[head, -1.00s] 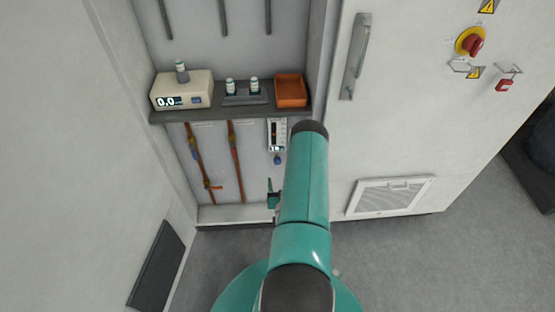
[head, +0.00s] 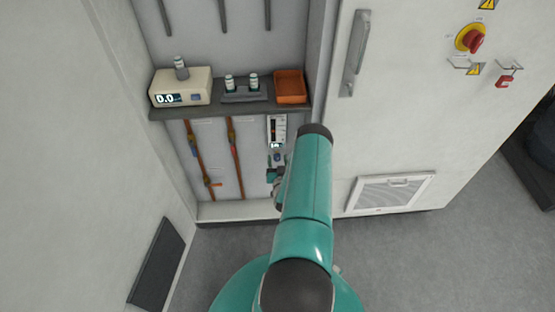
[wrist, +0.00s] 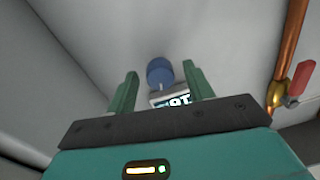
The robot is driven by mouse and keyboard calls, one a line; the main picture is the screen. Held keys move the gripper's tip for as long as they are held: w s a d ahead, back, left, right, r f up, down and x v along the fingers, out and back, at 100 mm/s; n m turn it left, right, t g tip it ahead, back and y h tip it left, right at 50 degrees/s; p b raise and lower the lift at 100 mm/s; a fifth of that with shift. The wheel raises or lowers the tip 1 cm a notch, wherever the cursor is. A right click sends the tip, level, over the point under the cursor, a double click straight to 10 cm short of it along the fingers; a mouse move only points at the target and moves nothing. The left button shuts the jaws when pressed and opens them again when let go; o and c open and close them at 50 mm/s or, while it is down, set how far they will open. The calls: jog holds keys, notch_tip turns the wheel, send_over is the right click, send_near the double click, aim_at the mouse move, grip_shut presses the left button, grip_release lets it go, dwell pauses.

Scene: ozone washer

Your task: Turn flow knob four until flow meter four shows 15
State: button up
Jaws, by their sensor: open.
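A white flow meter (head: 277,128) with a dark vertical scale and a small lit display is on the back wall below the shelf, in the head view. A blue knob (head: 277,157) is just below it. My gripper (head: 271,174) is just below the knob, partly hidden behind my arm. In the wrist view my gripper (wrist: 160,71) is open and empty. The blue knob (wrist: 160,72) shows between its fingertips, beyond them; I cannot tell whether they touch. The lit display (wrist: 176,100) shows partly between the fingers, its digits cut off and not clearly readable.
Copper pipes (head: 236,160) with valves stand left of the meter; one with a red handle (wrist: 302,78) shows right in the wrist view. The shelf (head: 230,112) above holds an orange tray (head: 290,89) and a cream device (head: 181,87) reading 0.0. A cabinet door stands at right.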

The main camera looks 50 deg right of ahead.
jog(key=shift+w+d, duration=0.4)
jog(key=shift+c, duration=0.4)
jog(key=c, duration=0.9)
jog(key=shift+w+n, duration=0.1)
jog(key=shift+n, duration=0.4)
jog(key=o, duration=1)
jog(key=v, duration=1.4)
jog(key=shift+d+r, duration=0.1)
